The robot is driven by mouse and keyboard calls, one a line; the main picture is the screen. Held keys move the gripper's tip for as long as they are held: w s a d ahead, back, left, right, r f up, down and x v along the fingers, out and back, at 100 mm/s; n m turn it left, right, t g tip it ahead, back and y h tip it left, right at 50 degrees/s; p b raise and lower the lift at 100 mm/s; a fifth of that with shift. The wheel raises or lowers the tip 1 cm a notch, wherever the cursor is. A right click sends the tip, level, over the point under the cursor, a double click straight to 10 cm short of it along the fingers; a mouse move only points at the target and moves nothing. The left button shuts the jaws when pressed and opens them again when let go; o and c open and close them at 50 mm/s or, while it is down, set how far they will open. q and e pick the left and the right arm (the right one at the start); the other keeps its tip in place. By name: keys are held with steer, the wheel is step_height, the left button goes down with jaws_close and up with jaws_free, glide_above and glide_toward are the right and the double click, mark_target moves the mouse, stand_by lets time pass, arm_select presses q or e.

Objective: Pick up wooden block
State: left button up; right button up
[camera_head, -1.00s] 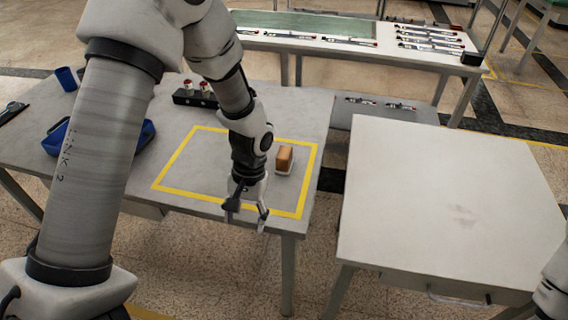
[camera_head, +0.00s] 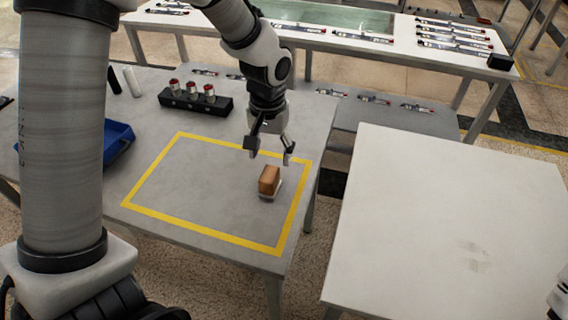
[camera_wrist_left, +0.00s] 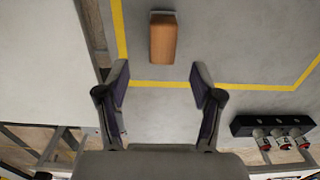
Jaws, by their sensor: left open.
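The wooden block (camera_head: 269,180) is a small brown block on the grey table, inside the yellow taped outline near its right side. My left gripper (camera_head: 270,160) is open and empty, above and just behind the block in the head view. In the left wrist view the block (camera_wrist_left: 162,39) lies beyond the two spread fingertips (camera_wrist_left: 159,75), roughly in line with the gap between them, and apart from them. My right gripper is not in view; only a bit of arm shows at the right edge.
A black holder with several red-topped pieces (camera_head: 195,98) stands at the back of the grey table (camera_head: 200,240). A blue bin (camera_head: 117,142) is at the left. A bare white table (camera_head: 440,230) stands to the right, across a gap. The taped area around the block is clear.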

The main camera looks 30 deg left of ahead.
mark_target(269, 173)
arm_select(q)
step_height(269, 173, down, 8)
steer(key=shift+s+a+r, duration=0.1)
steer(key=shift+a+r, duration=0.05)
steer(key=shift+s+r, duration=0.15)
steer(key=shift+s, duration=0.05)
steer(key=shift+c, duration=0.4)
jaws_close()
